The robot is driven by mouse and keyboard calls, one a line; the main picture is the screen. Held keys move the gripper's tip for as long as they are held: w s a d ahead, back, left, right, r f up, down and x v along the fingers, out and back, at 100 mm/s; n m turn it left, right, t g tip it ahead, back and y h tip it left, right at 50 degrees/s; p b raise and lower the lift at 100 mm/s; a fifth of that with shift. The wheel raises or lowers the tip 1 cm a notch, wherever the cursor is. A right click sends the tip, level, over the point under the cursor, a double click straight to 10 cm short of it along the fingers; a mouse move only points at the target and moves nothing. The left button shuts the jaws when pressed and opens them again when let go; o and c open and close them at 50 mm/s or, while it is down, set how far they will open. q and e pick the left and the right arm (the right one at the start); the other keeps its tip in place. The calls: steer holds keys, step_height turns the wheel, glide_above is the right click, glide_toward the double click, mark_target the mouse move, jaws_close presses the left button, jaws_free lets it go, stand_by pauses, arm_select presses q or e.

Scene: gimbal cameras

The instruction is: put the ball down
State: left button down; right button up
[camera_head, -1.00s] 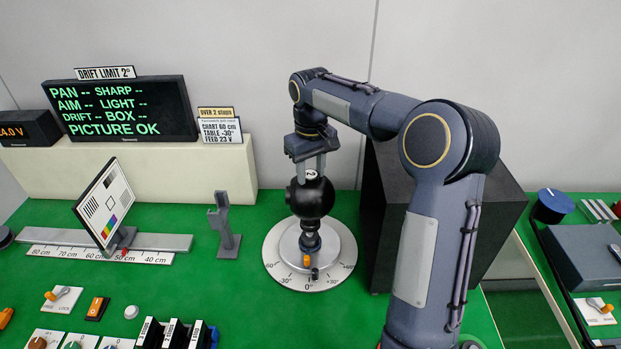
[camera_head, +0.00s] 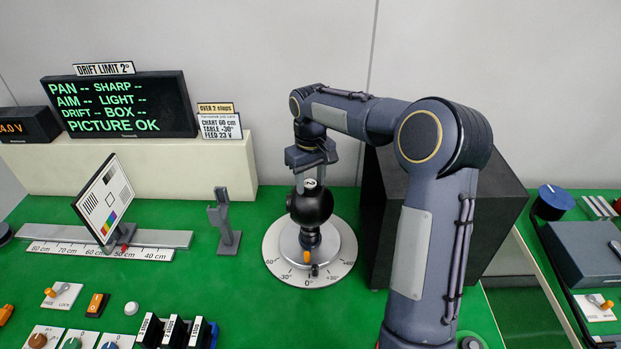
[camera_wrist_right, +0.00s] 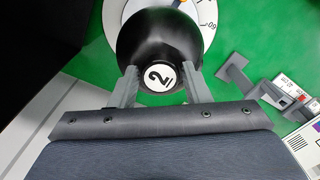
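My right gripper (camera_head: 311,178) points down from above, with one finger on each side of the label, and is shut on the ball. In the right wrist view the ball (camera_wrist_right: 150,38) lies between the fingers (camera_wrist_right: 160,82). Below it is a short dark post on a silver round turntable (camera_head: 336,250) with a degree dial. The ball is upright right above the post; I cannot tell whether it touches. My left gripper is not in view.
A large black box (camera_head: 440,215) stands right of the turntable, behind my right arm. A grey stand (camera_head: 224,225) is to the left, then a test chart (camera_head: 104,200) on a rail. Green bench lies free between them. A display (camera_head: 120,106) reads "PICTURE OK".

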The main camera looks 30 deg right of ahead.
steer(key=shift+o, duration=1.4)
steer(key=s+a+r+t, duration=0.1)
steer(key=s+r, duration=0.1)
steer(key=r, duration=0.5)
steer(key=s+r, duration=0.3)
steer(key=r, duration=0.5)
steer(key=s+a+f+t+y, duration=0.1)
steer(key=s+a+f, duration=0.2)
steer(key=s, duration=0.5)
steer(key=s+a+f+m+t+y, duration=0.1)
steer(key=s+a+f, duration=0.3)
steer(key=s, duration=0.4)
steer(key=s+a+f+m+t+y, duration=0.1)
steer(key=s+a+f+t, duration=0.1)
steer(key=s, duration=0.5)
step_height(320, 180, down, 2)
steer(key=shift+s+a+f+t+y+p, duration=0.1)
steer(key=shift+s+a+t+y+p, duration=0.25)
steer(key=shift+a, duration=0.45)
